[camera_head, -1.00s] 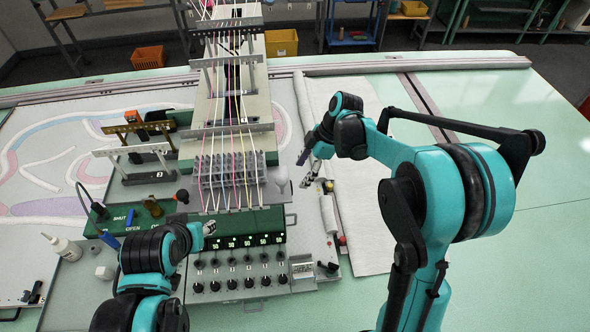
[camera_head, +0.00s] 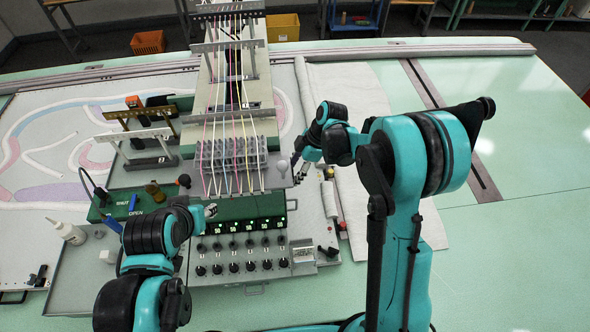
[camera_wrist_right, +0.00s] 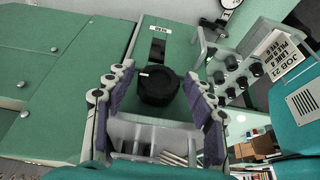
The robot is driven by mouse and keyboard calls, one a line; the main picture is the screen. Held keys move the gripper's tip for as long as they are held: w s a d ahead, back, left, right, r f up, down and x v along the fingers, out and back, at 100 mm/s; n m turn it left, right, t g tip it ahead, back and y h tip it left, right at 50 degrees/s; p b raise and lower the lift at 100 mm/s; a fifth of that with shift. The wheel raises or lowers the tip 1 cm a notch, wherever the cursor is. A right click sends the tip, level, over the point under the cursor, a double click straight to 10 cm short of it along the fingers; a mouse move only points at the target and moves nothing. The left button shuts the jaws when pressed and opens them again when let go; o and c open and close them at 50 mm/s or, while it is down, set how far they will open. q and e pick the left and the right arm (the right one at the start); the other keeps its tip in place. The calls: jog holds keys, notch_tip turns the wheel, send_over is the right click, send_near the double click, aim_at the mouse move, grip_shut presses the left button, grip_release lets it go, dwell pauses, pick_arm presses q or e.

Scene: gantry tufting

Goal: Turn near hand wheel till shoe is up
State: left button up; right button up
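A black round knob (camera_wrist_right: 157,87) with a white mark, which looks like the near hand wheel, sits on a green housing below a dark slot and a small label in the right wrist view. My right gripper (camera_wrist_right: 154,105) is open, its purple-padded fingers on either side of the knob with visible gaps. In the head view my right gripper (camera_head: 297,170) is beside the machine's right side, where the wheel is hidden. My left gripper (camera_head: 211,211) is by the green panel; its finger opening is unclear. I cannot make out the shoe.
A green panel (camera_head: 250,227) with numbered displays stands above a row of black knobs (camera_head: 235,267). A pale bulb (camera_head: 282,166) is close to my right gripper. A white bottle (camera_head: 66,231) is at the left. The green table at the right is mostly clear.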

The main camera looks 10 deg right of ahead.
jog(key=c, duration=0.7)
jog(key=g+b, duration=0.1)
jog(key=b, duration=0.2)
jog(key=g+b, duration=0.2)
jog(key=b, duration=0.1)
jog(key=m+g+b, duration=0.1)
jog(key=g+b, duration=0.1)
jog(key=b, duration=0.1)
jog(key=shift+w+f, duration=0.15)
jog(key=shift+w, duration=0.2)
jog(key=o, duration=1.2)
